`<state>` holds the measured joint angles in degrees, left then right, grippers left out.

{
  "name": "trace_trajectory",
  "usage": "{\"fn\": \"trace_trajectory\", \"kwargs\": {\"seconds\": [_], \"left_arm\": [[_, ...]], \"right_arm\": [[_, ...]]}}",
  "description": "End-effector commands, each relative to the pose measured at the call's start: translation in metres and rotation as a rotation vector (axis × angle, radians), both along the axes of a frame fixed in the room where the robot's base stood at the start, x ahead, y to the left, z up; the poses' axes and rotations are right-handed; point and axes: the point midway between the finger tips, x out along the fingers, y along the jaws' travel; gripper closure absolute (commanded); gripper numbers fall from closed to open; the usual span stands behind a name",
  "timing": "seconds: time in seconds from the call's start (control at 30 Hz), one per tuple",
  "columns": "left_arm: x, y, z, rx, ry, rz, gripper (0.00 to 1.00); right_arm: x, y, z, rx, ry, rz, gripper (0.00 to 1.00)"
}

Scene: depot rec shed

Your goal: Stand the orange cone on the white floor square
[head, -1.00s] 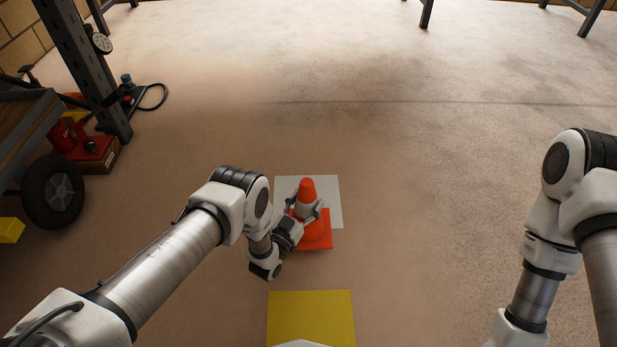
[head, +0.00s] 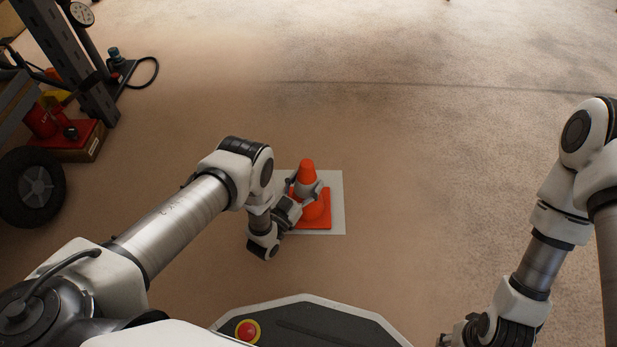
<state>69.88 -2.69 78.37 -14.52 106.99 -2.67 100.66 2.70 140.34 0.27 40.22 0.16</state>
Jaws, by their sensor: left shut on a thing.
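The orange cone (head: 314,207) is upright, with a pale grey band round its middle and a square orange base. My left gripper (head: 305,189) is shut on the cone at the band, coming from the left side. In the picture the cone's base lies inside the outline of the white floor square (head: 339,216). I cannot tell whether the base touches the floor. My arm and the cone hide the square's left and middle parts. My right gripper (head: 449,339) only just shows at the bottom edge, mostly cut off, so its jaws cannot be read.
At the left stand a grey metal post (head: 66,62), a black wheel (head: 31,188) and a red jack (head: 48,122) by a box. A blue-topped item with a black hose (head: 120,66) lies behind them. The floor to the right of and beyond the square is clear.

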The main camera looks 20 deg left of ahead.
Motion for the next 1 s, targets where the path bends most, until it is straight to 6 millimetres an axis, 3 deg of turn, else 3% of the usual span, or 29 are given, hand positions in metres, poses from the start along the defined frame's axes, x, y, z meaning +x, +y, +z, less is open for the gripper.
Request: {"fn": "trace_trajectory", "kwargs": {"seconds": [0.07, 0.1, 0.13, 0.57, 0.67, 0.87, 0.9, 1.0], "left_arm": [[0.0, 0.001, 0.0, 0.002, 0.002, 0.003, 1.0], [-0.001, 0.001, -0.001, 0.003, 0.004, 0.003, 0.18], [-0.001, 0.001, -0.001, 0.003, 0.003, 0.002, 0.08], [-0.006, 0.003, 0.001, 0.002, 0.004, 0.002, 0.07], [-0.022, 0.008, 0.001, 0.002, 0.006, 0.004, 0.07], [-0.072, 0.022, -0.006, 0.002, 0.007, 0.003, 0.07], [-0.08, 0.025, -0.002, 0.002, 0.004, 0.003, 0.07], [-0.098, 0.029, -0.006, 0.002, 0.005, 0.003, 0.07]], "right_arm": [[0.0, 0.0, 0.001, 0.0, 0.001, 0.0, 0.6], [0.0, 0.0, 0.0, 0.0, 0.001, 0.0, 0.6], [0.0, 0.0, 0.0, 0.0, 0.0, 0.0, 0.6], [0.0, 0.0, 0.006, 0.0, 0.001, 0.001, 0.6], [-0.001, 0.0, 0.017, 0.0, 0.002, 0.002, 0.6], [-0.002, 0.001, 0.044, 0.001, 0.005, 0.008, 0.6], [-0.003, 0.001, 0.058, 0.001, 0.007, 0.009, 0.6], [-0.004, 0.001, 0.074, 0.002, 0.009, 0.013, 0.6]]}}
